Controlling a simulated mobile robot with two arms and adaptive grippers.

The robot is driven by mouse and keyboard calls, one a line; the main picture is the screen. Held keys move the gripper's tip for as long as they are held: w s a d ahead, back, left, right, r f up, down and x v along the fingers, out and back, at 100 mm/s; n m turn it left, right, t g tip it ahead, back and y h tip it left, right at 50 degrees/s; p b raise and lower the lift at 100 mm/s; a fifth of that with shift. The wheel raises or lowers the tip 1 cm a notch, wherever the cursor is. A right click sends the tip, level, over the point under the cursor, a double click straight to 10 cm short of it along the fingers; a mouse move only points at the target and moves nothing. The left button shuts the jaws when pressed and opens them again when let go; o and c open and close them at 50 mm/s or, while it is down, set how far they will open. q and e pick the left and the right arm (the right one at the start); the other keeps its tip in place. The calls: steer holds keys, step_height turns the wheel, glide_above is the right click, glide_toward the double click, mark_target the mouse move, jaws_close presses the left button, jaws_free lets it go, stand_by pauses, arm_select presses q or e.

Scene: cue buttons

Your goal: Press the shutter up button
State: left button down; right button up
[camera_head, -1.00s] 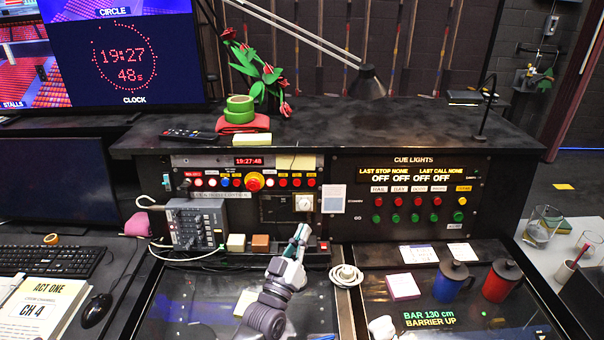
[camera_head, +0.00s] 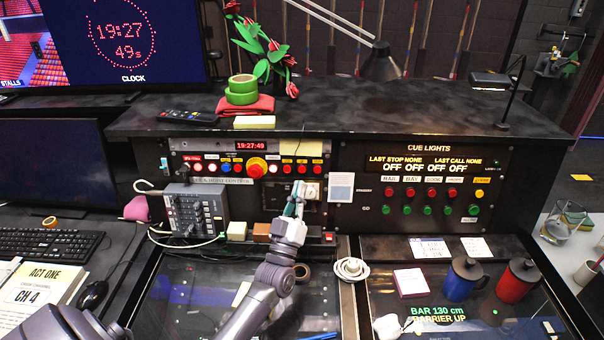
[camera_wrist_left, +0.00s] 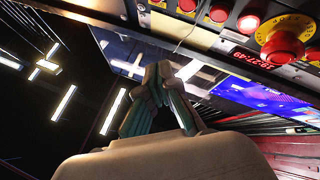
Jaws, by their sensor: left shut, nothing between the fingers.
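My left gripper (camera_head: 298,188) is shut and empty, its teal fingertips in front of the lower middle of the control panel (camera_head: 228,163), beside a small dial (camera_head: 312,190). It covers part of the dark plate there. A row of red, white and blue buttons with a big red knob on a yellow base (camera_head: 257,168) runs above it. The labels are too small for me to tell which is the shutter up button. In the left wrist view the closed fingertips (camera_wrist_left: 158,72) point at the panel, with the red knob (camera_wrist_left: 282,46) at upper right. Contact cannot be told.
The cue lights panel (camera_head: 425,190) is to the right. A grey switch box (camera_head: 195,210) with a cable stands to the left.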

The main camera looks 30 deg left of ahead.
mark_target(302, 169)
arm_select(q)
steer(key=w+a+b, duration=0.2)
steer(key=w, duration=0.1)
steer(key=w+a+f+b, duration=0.1)
steer(key=w+b, duration=0.1)
steer(key=shift+w+a, duration=0.2)
steer(key=shift+w, duration=0.05)
arm_select(e)
steer(key=f, duration=0.3)
steer(key=a+f, duration=0.1)
steer(key=shift+w+f, duration=0.25)
steer(key=shift+f, duration=0.1)
steer(key=shift+d, duration=0.35)
steer(key=shift+f, duration=0.15)
arm_select(q)
steer(key=shift+w+a+b, duration=0.1)
steer(key=shift+w+b, duration=0.05)
steer(key=shift+b, duration=0.2)
steer(key=shift+w+a, duration=0.1)
steer(key=shift+w, duration=0.1)
arm_select(e)
steer(key=shift+w+a+f, duration=0.1)
steer(key=shift+f, duration=0.15)
